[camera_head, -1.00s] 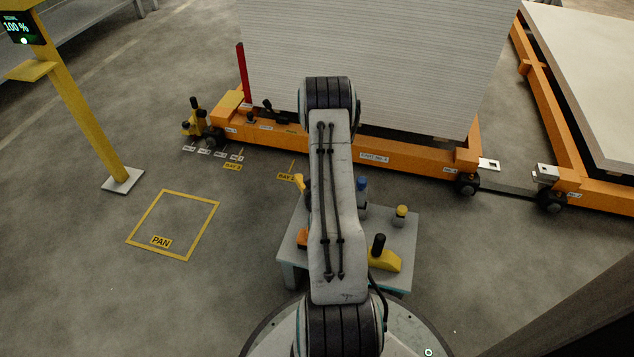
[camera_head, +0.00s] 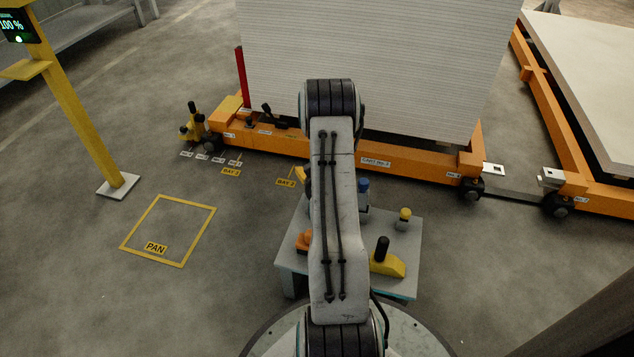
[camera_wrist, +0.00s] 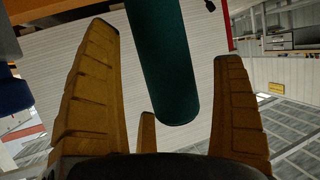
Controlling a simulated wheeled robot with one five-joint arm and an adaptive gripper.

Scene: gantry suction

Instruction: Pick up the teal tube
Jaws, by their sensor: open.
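In the wrist view the teal tube (camera_wrist: 165,65) comes in from the top edge, slightly tilted, with its rounded end lying in the space between my gripper's fingers. My gripper (camera_wrist: 160,40) has yellow-brown fingers spread wide, with a gap showing on both sides of the tube near its end. A third, shorter finger shows between them, below the tube's end. The tube's other end is out of frame. In the head view my arm covers the middle of the scene, and I cannot make out the teal tube there.
A small grey table (camera_head: 408,233) stands under my arm, bearing a yellow block with a black knob (camera_head: 386,262), a blue-topped object (camera_head: 363,188) and a yellow-topped one (camera_head: 403,217). Behind it is an orange cart (camera_head: 415,166) with a white sheet stack (camera_head: 370,60).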

